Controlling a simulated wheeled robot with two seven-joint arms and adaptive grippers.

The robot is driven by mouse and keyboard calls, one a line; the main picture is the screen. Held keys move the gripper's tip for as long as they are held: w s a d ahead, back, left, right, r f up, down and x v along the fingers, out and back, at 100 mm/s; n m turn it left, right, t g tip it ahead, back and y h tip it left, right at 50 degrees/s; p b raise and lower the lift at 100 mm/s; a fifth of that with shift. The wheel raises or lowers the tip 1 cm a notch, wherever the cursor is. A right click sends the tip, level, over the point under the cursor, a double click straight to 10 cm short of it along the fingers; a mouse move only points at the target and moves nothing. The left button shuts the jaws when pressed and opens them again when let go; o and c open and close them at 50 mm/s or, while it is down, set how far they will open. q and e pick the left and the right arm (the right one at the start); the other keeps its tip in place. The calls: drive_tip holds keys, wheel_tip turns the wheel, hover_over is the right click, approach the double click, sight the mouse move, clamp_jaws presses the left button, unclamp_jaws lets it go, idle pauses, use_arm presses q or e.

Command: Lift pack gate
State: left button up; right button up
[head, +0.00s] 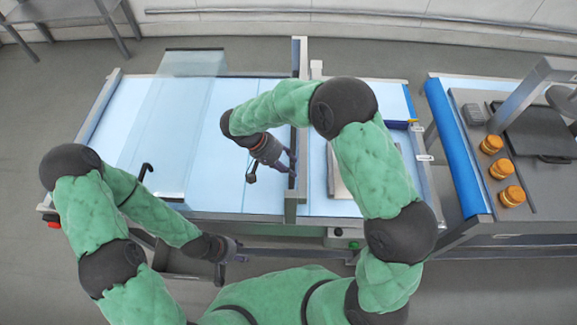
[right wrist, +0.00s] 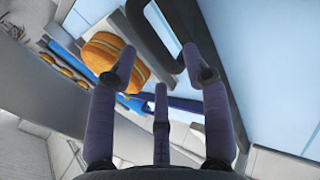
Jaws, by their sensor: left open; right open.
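The pack gate (head: 299,110) is a tall grey panel standing across the light-blue conveyor. My right gripper (head: 286,163) is open and empty at the gate's left face, low over the belt. In the right wrist view its spread fingers (right wrist: 160,75) point towards a dark looped handle (right wrist: 176,52), which lies just beyond the fingertips; contact cannot be told. A filled round (right wrist: 103,52) shows beside the handle in that view. My left gripper (head: 228,250) is open and empty, low in front of the conveyor's near edge. My right arm hides part of the belt beyond the gate.
A clear panel (head: 180,120) covers part of the conveyor (head: 240,185) on the left. A grey plate (head: 340,182) lies right of the gate. Several filled rounds (head: 501,169) stand on the right-hand counter (head: 470,105), near a blue roll (head: 455,150) and a black press (head: 535,130).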

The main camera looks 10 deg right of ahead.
drive_tip(key=shift+d+f, duration=0.3)
drive_tip(key=shift+f, duration=0.15)
drive_tip(key=shift+s, duration=0.1)
clamp_jaws()
wheel_tip(320, 180, up, 4)
drive_tip(key=shift+r+p, duration=0.1)
drive_tip(key=shift+p, duration=0.6)
unclamp_jaws()
drive_tip(key=shift+a, duration=0.1)
drive_tip(key=v, duration=1.1)
drive_tip(key=shift+a+r, duration=0.15)
drive_tip(key=shift+r, duration=0.2)
